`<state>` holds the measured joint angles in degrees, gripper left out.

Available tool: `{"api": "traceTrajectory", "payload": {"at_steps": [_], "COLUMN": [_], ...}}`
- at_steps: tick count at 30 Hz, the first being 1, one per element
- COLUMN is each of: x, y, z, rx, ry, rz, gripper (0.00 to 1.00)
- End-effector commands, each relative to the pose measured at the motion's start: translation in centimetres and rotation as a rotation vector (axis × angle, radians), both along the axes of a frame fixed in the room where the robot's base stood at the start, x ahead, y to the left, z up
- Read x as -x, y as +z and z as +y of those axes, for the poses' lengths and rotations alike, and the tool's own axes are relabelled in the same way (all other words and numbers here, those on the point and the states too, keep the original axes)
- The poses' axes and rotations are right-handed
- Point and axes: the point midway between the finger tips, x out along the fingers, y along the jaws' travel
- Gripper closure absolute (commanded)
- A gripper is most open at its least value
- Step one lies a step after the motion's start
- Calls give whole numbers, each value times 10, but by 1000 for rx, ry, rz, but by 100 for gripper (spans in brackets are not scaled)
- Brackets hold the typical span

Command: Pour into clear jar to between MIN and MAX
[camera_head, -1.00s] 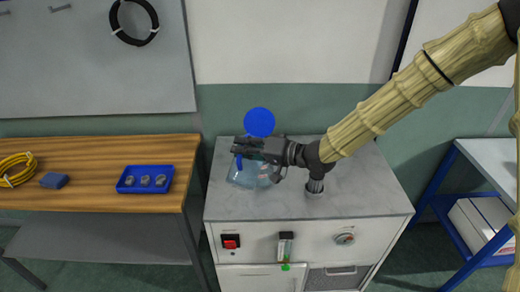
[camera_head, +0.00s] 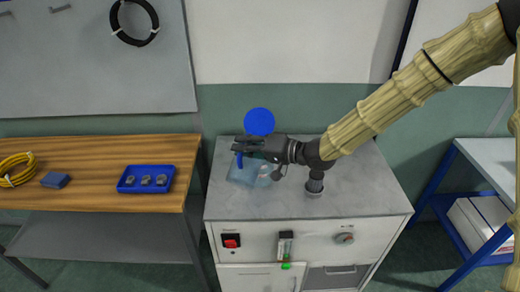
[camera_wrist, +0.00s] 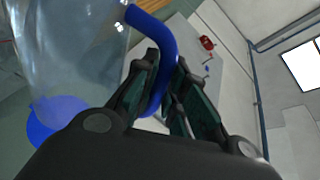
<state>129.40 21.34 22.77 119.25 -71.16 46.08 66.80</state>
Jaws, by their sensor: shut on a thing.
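My gripper (camera_head: 240,148) is over the left part of the cabinet top. In the wrist view my gripper (camera_wrist: 165,95) is shut on the blue handle (camera_wrist: 158,45) of a clear vessel (camera_wrist: 65,45). The handle shows as a short blue piece below the fingers in the head view (camera_head: 239,161). Clear material (camera_head: 240,176) shows below the gripper, with a rounded clear shape (camera_head: 265,179) beside it. I cannot tell where the held vessel ends and the clear jar begins. No liquid level or MIN and MAX marks can be made out.
A blue disc (camera_head: 259,122) shows just behind the gripper; whether it belongs to the vessel is unclear. A short dark post (camera_head: 315,183) stands on the grey cabinet top (camera_head: 350,200). A wooden bench (camera_head: 95,190) with a blue tray (camera_head: 145,190) stands at left.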

Motion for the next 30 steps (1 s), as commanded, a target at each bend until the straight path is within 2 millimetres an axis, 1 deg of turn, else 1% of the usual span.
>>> {"api": "traceTrajectory", "payload": {"at_steps": [30], "x": [-4], "y": [5], "z": [-1], "rx": [-12], "ry": [0], "rz": [31], "gripper": [100]}}
